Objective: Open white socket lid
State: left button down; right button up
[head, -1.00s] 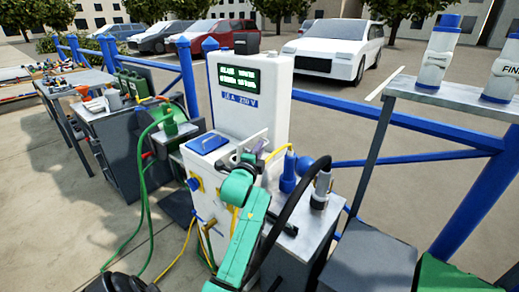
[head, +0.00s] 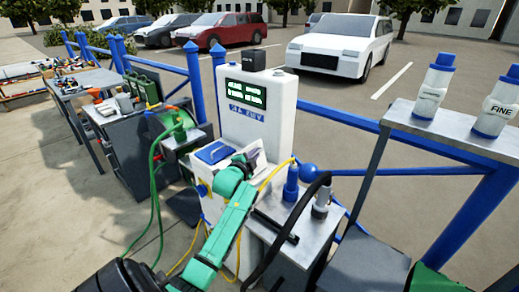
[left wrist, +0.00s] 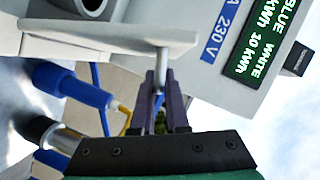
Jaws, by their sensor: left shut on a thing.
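A white charging post (head: 285,125) with a green display stands mid-picture in the head view. My left gripper (head: 250,157) is at its front, beside the blue lid (head: 215,153), and my green wrist hides much of it. In the left wrist view, my left gripper (left wrist: 162,98) has its two dark fingers shut on a thin grey handle (left wrist: 160,65). The handle joins the edge of a pale plate, which looks like the white socket lid (left wrist: 110,40). A round dark opening (left wrist: 95,4) shows above the plate. How far the lid is raised is hard to tell.
Blue plugs (head: 291,185) and a grey plug (head: 321,200) stand on the metal shelf to the right, with a thick black cable. Yellow cables hang close to my arm. A green hose reel (head: 178,125) is at left. White bottles (head: 433,85) stand on the right shelf.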

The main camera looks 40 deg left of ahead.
pick_arm(q)
jog(key=shift+a+r+n+g+h+p, duration=0.15)
jog(key=shift+a+n+g+h+p, duration=0.15)
jog(key=shift+a+n+p, duration=0.5)
jog(key=shift+a+f+h+p, duration=0.2)
jog(key=shift+a+h+p, duration=0.1)
jog(key=shift+a+p, duration=0.2)
pick_arm(e)
jog(key=shift+a+r, duration=0.2)
jog(key=shift+r, duration=0.7)
jog(key=shift+a+r, duration=0.2)
jog(key=shift+r, duration=0.65)
pick_arm(q)
jog(key=c, duration=0.9)
grip_release()
jog(key=shift+s, duration=0.1)
jog(key=b+v, duration=0.1)
jog(key=v, duration=1.3)
jog(key=shift+s+d+r, duration=0.1)
jog(key=shift+s+d, duration=0.05)
jog(key=shift+s, duration=0.05)
pick_arm(e)
jog(key=shift+f, duration=0.65)
